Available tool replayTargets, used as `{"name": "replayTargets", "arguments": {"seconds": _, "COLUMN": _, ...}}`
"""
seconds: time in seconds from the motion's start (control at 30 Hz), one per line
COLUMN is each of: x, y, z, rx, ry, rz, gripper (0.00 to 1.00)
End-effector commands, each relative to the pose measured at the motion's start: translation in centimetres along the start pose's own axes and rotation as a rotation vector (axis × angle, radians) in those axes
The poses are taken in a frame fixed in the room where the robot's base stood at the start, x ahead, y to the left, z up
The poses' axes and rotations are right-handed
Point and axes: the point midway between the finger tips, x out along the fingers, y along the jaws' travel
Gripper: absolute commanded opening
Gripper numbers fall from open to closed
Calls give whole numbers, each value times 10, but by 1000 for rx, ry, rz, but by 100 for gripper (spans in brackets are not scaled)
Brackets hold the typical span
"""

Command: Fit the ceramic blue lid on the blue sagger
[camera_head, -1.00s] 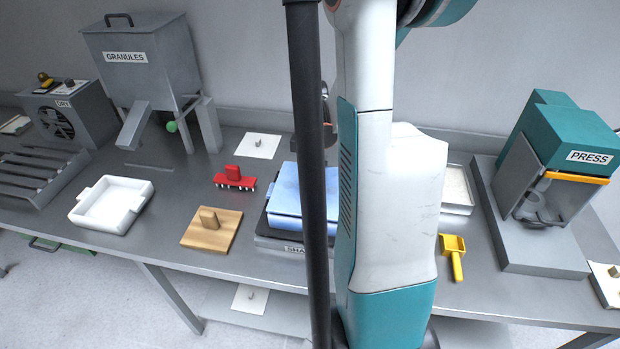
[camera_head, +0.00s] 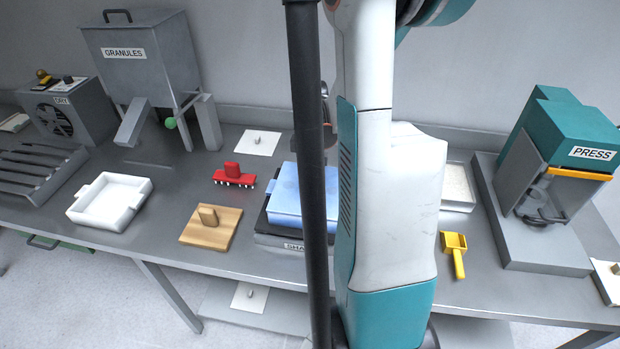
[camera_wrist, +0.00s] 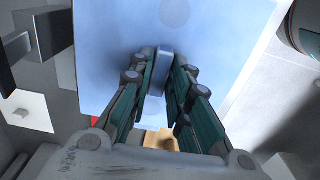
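The blue lid (camera_wrist: 110,50) fills much of the wrist view as a flat pale-blue plate with a raised bar handle. My gripper (camera_wrist: 160,75) has its fingers on both sides of that handle and looks shut on it. In the head view, the blue sagger (camera_head: 290,213) sits on the dark-topped SHAKER plate, with the flat blue lid (camera_head: 298,182) over it. The pole and my arm hide the right part of both and most of my gripper. I cannot tell whether the lid is fully seated on the rim.
A wooden block with a handle (camera_head: 212,229), a red brush-like tool (camera_head: 233,177) and a white tray (camera_head: 108,222) stand to the left. A yellow scoop (camera_head: 455,258) and the PRESS (camera_head: 560,150) are on the right. The GRANULES hopper (camera_head: 145,70) stands at the back left.

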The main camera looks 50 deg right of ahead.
Motion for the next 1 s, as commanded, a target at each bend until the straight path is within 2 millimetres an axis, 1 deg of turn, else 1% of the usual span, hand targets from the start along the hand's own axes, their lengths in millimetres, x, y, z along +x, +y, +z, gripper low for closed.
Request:
{"name": "replayTargets", "arguments": {"seconds": 0.03, "x": 0, "y": 0, "z": 0, "rx": 0, "ry": 0, "rz": 0, "gripper": 35}}
{"name": "replayTargets", "arguments": {"seconds": 0.07, "x": 0, "y": 0, "z": 0, "rx": 0, "ry": 0, "rz": 0, "gripper": 38}}
{"name": "replayTargets", "arguments": {"seconds": 0.37, "x": 0, "y": 0, "z": 0, "rx": 0, "ry": 0, "rz": 0, "gripper": 38}}
{"name": "replayTargets", "arguments": {"seconds": 0.47, "x": -4, "y": 0, "z": 0, "rx": 0, "ry": 0, "rz": 0, "gripper": 38}}
{"name": "replayTargets", "arguments": {"seconds": 0.57, "x": -14, "y": 0, "z": 0, "rx": 0, "ry": 0, "rz": 0, "gripper": 38}}
{"name": "replayTargets", "arguments": {"seconds": 0.67, "x": -31, "y": -1, "z": 0, "rx": 0, "ry": 0, "rz": 0, "gripper": 38}}
{"name": "replayTargets", "arguments": {"seconds": 0.9, "x": -78, "y": 0, "z": 0, "rx": 0, "ry": 0, "rz": 0, "gripper": 38}}
{"name": "replayTargets", "arguments": {"seconds": 1.0, "x": -95, "y": -1, "z": 0, "rx": 0, "ry": 0, "rz": 0, "gripper": 38}}
